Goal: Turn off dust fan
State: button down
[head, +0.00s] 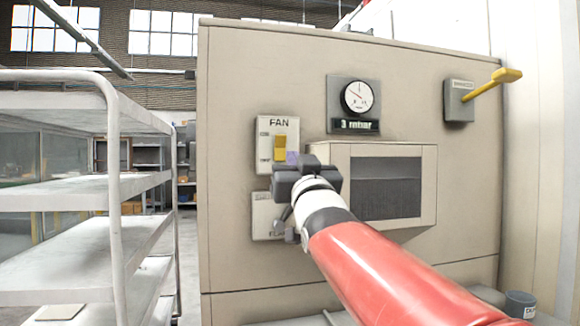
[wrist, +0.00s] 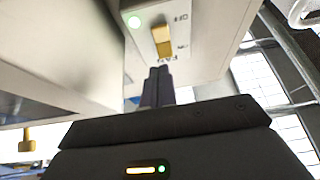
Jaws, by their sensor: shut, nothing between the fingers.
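The fan switch panel (head: 265,146), a pale plate marked FAN, is on the front of the beige cabinet. Its yellow switch handle (head: 279,145) sits in a slot; I cannot tell clearly which position it is in. My gripper (head: 292,158) is at the panel's lower right in the head view, empty. In the wrist view its closed fingers (wrist: 158,72) point toward the panel near the handle; I cannot tell whether they touch it.
A second pale panel (head: 265,216) below is partly hidden by my gripper. A boxed window (head: 425,190) juts out at right. Above are a gauge (head: 358,97) reading 3 mbar and a yellow lever (head: 490,84). A metal shelf rack (head: 112,180) stands at left.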

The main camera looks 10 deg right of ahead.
jog(key=s+f+b, duration=0.2)
jog(key=s+f, duration=0.3)
jog(key=f, duration=0.1)
jog(key=shift+s+f, duration=0.25)
jog(key=shift+s, duration=0.15)
